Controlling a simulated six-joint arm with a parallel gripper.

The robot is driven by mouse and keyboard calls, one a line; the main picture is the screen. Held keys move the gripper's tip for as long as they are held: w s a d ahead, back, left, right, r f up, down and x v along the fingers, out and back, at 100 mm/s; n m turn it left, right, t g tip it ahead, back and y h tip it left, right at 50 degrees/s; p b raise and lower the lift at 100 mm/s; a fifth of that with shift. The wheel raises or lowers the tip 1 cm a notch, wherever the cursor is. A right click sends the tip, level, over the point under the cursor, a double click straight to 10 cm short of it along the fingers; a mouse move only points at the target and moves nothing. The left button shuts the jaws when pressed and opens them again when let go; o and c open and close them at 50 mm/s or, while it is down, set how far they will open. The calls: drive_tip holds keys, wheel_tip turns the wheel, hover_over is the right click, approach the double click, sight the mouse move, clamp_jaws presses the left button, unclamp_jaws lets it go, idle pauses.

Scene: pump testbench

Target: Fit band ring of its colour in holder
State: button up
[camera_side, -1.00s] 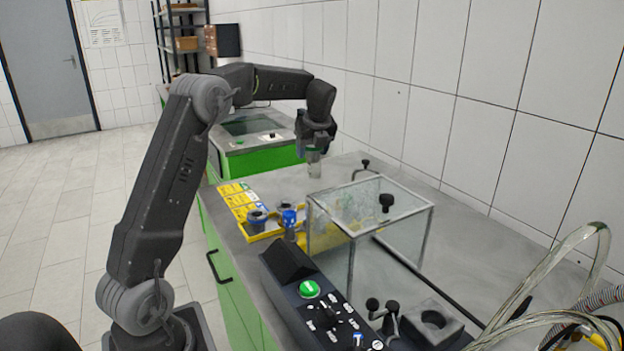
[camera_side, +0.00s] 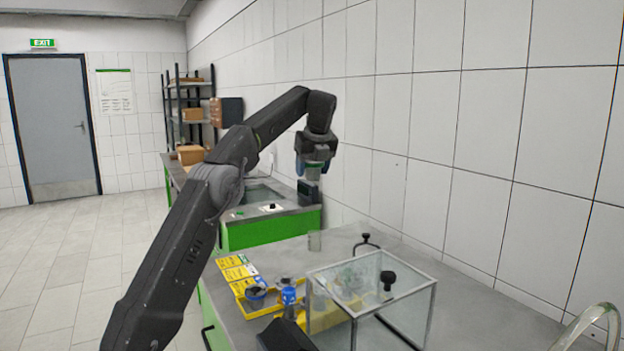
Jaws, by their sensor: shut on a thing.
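My gripper (camera_side: 314,177) is raised in the air above the bench, left of the tiled wall. It is shut on a small greenish piece, which looks like a band ring; the fingers partly hide it and its outline is blurred. A yellow tray (camera_side: 243,311) in front holds dark, round cup-like parts (camera_side: 256,296). A blue-capped part (camera_side: 289,296) stands at its right. I cannot tell which of these is the holder.
Yellow cards (camera_side: 237,268) lie behind the tray. A green cabinet (camera_side: 270,230) and shelves (camera_side: 188,110) stand farther back. Air around the gripper is free.

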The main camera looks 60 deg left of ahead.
drive_tip(key=shift+r, duration=0.45)
drive_tip(key=w+d+m, duration=0.2)
drive_tip(key=w+d, duration=0.1)
drive_tip(key=d, duration=3.2)
drive_tip(key=s+d+m+t, duration=0.1)
drive_tip(key=s+d, duration=0.4)
drive_tip(key=d, duration=0.8)
drive_tip(key=shift+a+f, duration=0.15)
drive_tip(key=shift+f, duration=4.55)
drive_tip(key=shift+a+f, duration=0.15)
drive_tip(key=shift+f, duration=4.55)
drive_tip(key=shift+a+f, duration=0.15)
drive_tip(key=shift+f, duration=4.55)
drive_tip(key=shift+f, duration=0.25)
